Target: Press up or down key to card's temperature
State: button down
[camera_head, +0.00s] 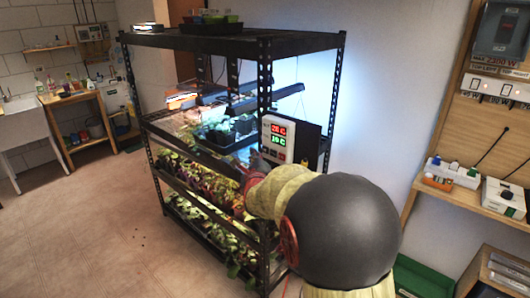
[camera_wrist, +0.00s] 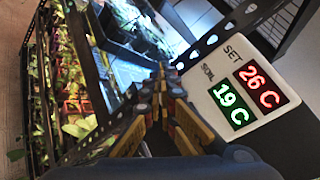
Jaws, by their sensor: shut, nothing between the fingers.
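The white controller box (camera_head: 277,138) is fixed to the rack's front post. In the wrist view, the box (camera_wrist: 207,84) shows a red display (camera_wrist: 258,85) labelled SET reading 26 C and a green display (camera_wrist: 232,105) labelled SOIL reading 19 C. My gripper (camera_wrist: 163,78) is shut and empty, its tips close to the box's lower part; I cannot tell whether they touch it. In the head view my gripper (camera_head: 254,160) is at the box's lower left, partly hidden by my arm. The up and down keys cannot be made out clearly. I cannot pick out a card with a temperature.
The black seedling rack (camera_head: 215,40) holds trays of plants and lit lamps. A wooden shelf (camera_head: 470,200) with small boxes stands at the right, with a green bin (camera_head: 422,280) below. Open tiled floor (camera_head: 90,225) lies at the left.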

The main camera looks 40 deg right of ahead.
jog(key=a, duration=0.3)
jog(key=shift+s+a+b, duration=0.15)
jog(key=shift+a+b, duration=0.1)
jog(key=shift+b, duration=0.05)
dwell(0.8)
